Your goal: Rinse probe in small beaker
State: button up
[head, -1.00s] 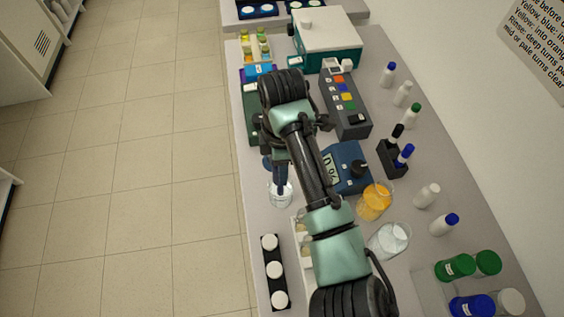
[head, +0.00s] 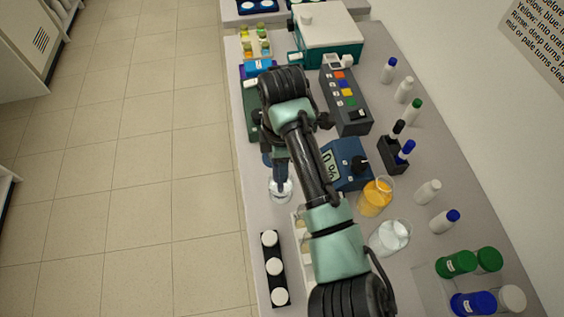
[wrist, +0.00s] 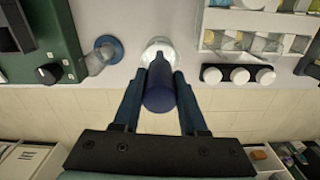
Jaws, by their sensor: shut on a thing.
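My gripper (wrist: 160,82) is shut on the dark blue probe (wrist: 160,92), which stands between its fingers. In the head view the probe (head: 280,178) points down and its lower end overlaps the small clear beaker (head: 280,190) near the bench's left edge. In the wrist view the small beaker (wrist: 158,47) is directly beyond the probe. The tip appears to be at or inside the beaker's mouth, but its depth cannot be told. My arm hides part of the gripper in the head view.
A black strip with white caps (head: 274,268) stands near the beaker, beside a pale rack (wrist: 250,35). A blue meter (head: 347,165), an orange beaker (head: 376,196) and a larger clear beaker (head: 390,237) stand to the right. The green device (wrist: 38,45) is left in the wrist view.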

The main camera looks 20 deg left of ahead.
dwell(0.5)
notch_tip(320, 180, up, 10)
jog(key=p, duration=0.9)
jog(key=shift+f, duration=0.2)
